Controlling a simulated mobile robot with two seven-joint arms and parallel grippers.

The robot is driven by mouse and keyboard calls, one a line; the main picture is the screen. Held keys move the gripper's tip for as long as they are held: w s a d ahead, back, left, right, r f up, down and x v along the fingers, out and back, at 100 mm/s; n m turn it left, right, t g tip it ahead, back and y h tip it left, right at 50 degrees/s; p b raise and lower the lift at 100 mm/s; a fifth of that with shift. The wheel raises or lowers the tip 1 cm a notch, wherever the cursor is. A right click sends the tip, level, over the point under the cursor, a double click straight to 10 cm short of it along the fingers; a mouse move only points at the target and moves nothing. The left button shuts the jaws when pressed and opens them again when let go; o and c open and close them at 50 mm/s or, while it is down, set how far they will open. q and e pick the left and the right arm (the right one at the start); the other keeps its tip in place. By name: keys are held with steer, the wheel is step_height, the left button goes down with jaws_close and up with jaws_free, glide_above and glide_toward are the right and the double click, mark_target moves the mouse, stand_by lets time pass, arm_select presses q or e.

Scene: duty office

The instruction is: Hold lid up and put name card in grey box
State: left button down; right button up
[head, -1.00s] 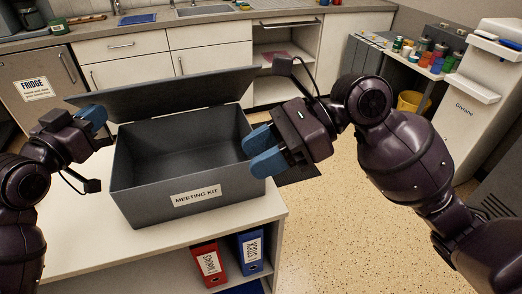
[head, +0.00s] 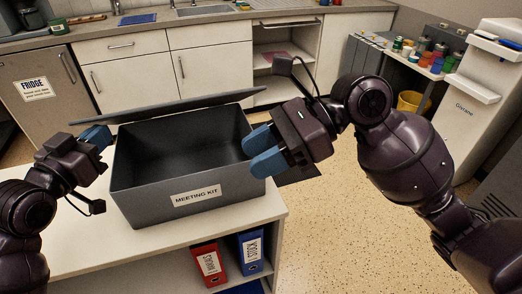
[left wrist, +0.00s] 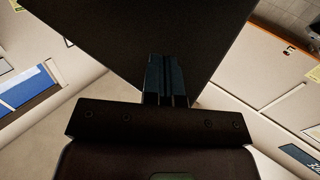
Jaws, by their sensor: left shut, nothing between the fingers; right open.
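The grey box (head: 150,194), labelled MEETING KIT, stands on the counter in the head view, and its inside looks empty. Its lid (head: 180,104) is raised at the back and shows as a thin slanted strip. My left gripper (head: 98,136) is shut at the box's left, close by the lid's left end. In the left wrist view its shut fingers (left wrist: 167,82) lie against or just over a dark panel, which looks like the lid (left wrist: 140,28); contact is unclear. My right gripper (head: 266,150) is open and empty at the box's right side. No name card shows.
The white counter (head: 85,245) has bare room in front and left of the box. Red (head: 208,264) and blue (head: 250,252) binders stand on the shelf below. A side table (head: 405,62) with cups and a yellow bin (head: 409,102) are to the right.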

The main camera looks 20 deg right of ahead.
arm_select(q)
steer(key=shift+s+f, duration=0.45)
steer(key=shift+f, duration=0.3)
steer(key=shift+s+f, duration=0.45)
steer(key=shift+f, duration=0.4)
steer(key=shift+s+f, duration=0.35)
steer(key=shift+f, duration=0.4)
steer(key=shift+s+f, duration=0.35)
steer(key=shift+f, duration=0.4)
steer(key=shift+s+f, duration=0.25)
steer(key=shift+f, duration=0.65)
steer(key=shift+s+f, duration=0.2)
steer(key=shift+f, duration=0.65)
steer(key=shift+s+f, duration=0.15)
steer(key=shift+f, duration=0.75)
steer(key=shift+s+f, duration=0.1)
steer(key=shift+f, duration=0.8)
